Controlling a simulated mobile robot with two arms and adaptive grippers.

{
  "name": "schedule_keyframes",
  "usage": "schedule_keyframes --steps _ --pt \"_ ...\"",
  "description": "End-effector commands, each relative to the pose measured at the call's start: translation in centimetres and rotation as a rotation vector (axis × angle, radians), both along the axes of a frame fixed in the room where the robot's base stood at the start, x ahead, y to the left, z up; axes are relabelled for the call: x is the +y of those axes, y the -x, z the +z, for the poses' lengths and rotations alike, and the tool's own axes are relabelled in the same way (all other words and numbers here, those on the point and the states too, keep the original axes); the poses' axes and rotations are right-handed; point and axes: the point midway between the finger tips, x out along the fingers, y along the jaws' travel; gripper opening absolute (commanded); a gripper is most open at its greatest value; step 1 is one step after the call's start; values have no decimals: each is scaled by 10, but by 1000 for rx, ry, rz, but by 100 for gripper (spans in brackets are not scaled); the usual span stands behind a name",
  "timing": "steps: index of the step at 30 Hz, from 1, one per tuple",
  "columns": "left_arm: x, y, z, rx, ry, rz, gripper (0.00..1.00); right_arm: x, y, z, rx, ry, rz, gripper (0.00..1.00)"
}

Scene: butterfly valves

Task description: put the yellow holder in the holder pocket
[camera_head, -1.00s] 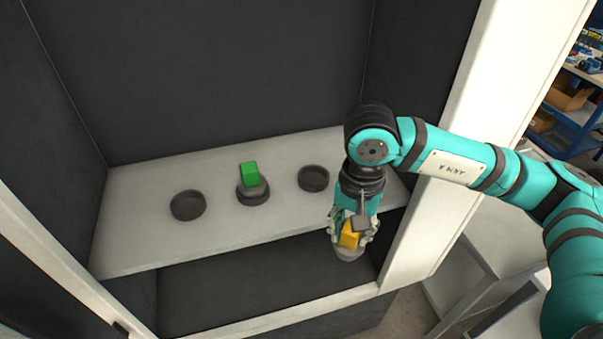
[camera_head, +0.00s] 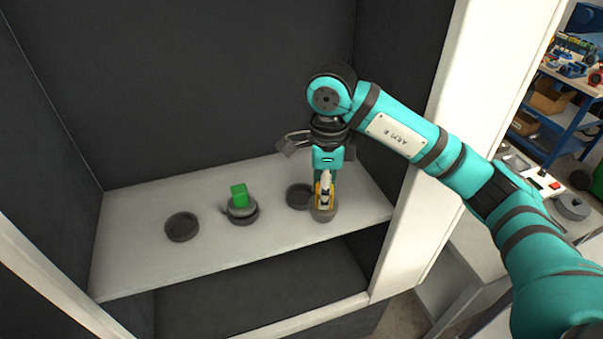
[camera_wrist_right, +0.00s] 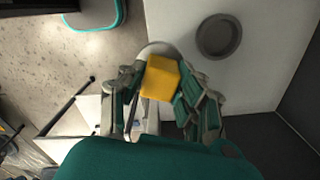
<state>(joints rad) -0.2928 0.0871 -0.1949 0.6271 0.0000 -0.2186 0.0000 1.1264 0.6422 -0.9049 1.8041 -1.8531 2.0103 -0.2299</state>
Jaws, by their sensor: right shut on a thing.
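The yellow holder, a yellow block on a round grey base (camera_head: 323,214), is in my right gripper (camera_head: 325,192). The fingers cover most of its yellow part in the head view. In the right wrist view the yellow block (camera_wrist_right: 160,78) sits between the fingers of my right gripper (camera_wrist_right: 162,92), which is shut on it. A dark round pocket (camera_head: 298,195) lies on the shelf just left of the held holder, partly hidden by it. An empty pocket (camera_wrist_right: 219,36) also shows in the right wrist view, beside the block. My left gripper is not in view.
A green holder (camera_head: 240,197) sits at the middle pocket of the pale shelf (camera_head: 140,265). An empty round pocket (camera_head: 182,227) is on the left. Dark cabinet walls stand behind and beside the shelf, with a white post (camera_head: 432,140) on the right.

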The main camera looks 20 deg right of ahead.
Motion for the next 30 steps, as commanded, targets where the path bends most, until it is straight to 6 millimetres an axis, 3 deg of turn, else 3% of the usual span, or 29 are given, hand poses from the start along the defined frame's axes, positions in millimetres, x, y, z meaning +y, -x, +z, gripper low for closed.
schedule_keyframes --steps 9,15,20,30 --pt "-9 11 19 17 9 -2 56 12 -68 -3 0 -5 0 0" --pt "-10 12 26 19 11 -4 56 15 -94 -5 -2 -3 2 0" --pt "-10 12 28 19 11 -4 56 15 -101 -8 -2 -2 3 0" --pt "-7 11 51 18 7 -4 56 15 -100 -41 -2 -2 3 0"
